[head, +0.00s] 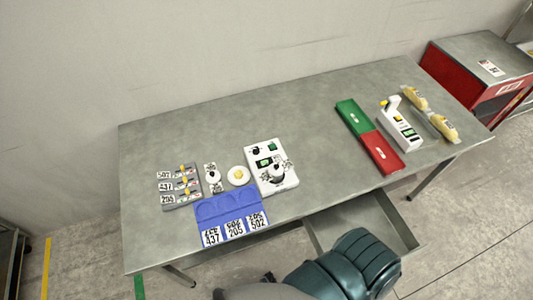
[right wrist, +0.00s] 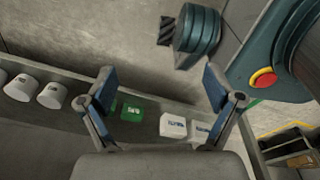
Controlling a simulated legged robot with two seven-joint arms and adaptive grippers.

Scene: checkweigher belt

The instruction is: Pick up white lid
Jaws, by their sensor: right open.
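Two small white round pieces lie on the grey table. I cannot tell for sure which is the white lid. A third round white piece with a dark top (head: 276,177) sits on a white device (head: 267,151) just right of them. My right gripper (right wrist: 160,78) shows in the right wrist view, with its two fingers spread and nothing between them. It is apart from these pieces, which I cannot make out in that view. My left gripper is not in view.
A blue tray (head: 211,209) with number labels lies at the table's front edge, beside a grey rack (head: 182,204). Green (head: 352,115) and red (head: 382,154) trays and a white device (head: 397,128) stand right. An open drawer (head: 345,217) juts out in front. The table's middle is clear.

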